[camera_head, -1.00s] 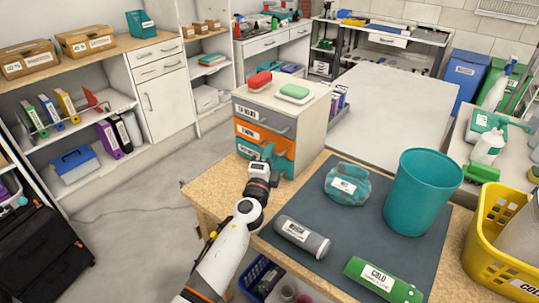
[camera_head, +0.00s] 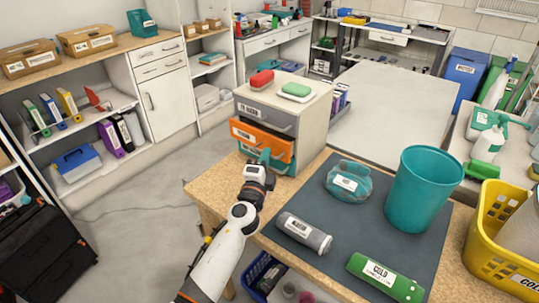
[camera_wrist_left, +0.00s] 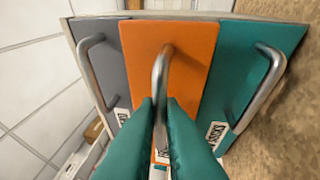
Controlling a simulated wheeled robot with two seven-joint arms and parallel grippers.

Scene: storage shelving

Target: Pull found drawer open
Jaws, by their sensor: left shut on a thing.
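A small drawer unit stands on the wooden table, with a grey top drawer (camera_head: 264,118), an orange middle drawer (camera_head: 250,134) and a teal bottom drawer (camera_head: 247,151). The orange drawer sticks out past the other two. In the left wrist view the orange front (camera_wrist_left: 190,45) has a metal bar handle (camera_wrist_left: 160,75). My left gripper (camera_head: 265,158) is shut on this handle, its teal fingers on both sides of the bar in the wrist view (camera_wrist_left: 160,115). The inside of the orange drawer is mostly hidden. My right gripper is not in view.
A red sponge (camera_head: 262,79) and a green-and-white one (camera_head: 296,91) lie on top of the unit.

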